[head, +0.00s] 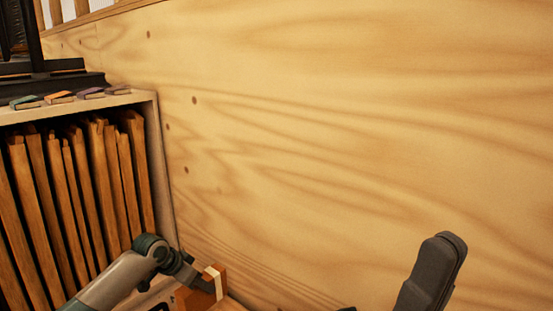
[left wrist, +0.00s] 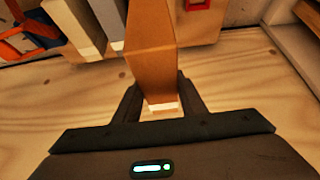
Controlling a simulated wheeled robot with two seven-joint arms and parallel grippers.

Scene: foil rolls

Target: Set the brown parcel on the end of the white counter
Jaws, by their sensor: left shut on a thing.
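The brown parcel (head: 187,298) is at the bottom left of the head view, with a pale band around it. In the left wrist view the parcel (left wrist: 150,45) stands out lengthwise from between the two fingers. My left gripper (head: 208,285) is shut on it; the fingers also show in the left wrist view (left wrist: 160,103). A dark grey part at the lower right of the head view looks like my right arm; its fingertips cannot be made out. I cannot pick out the white counter for certain in either view.
A pale shelf unit (head: 152,125) holding several upright brown boards (head: 95,190) stands at left. Small coloured packets (head: 60,97) lie on top. A plywood wall (head: 330,130) fills the rest. Grey-white boxes (left wrist: 75,22) and a red item (left wrist: 198,4) lie beyond the parcel.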

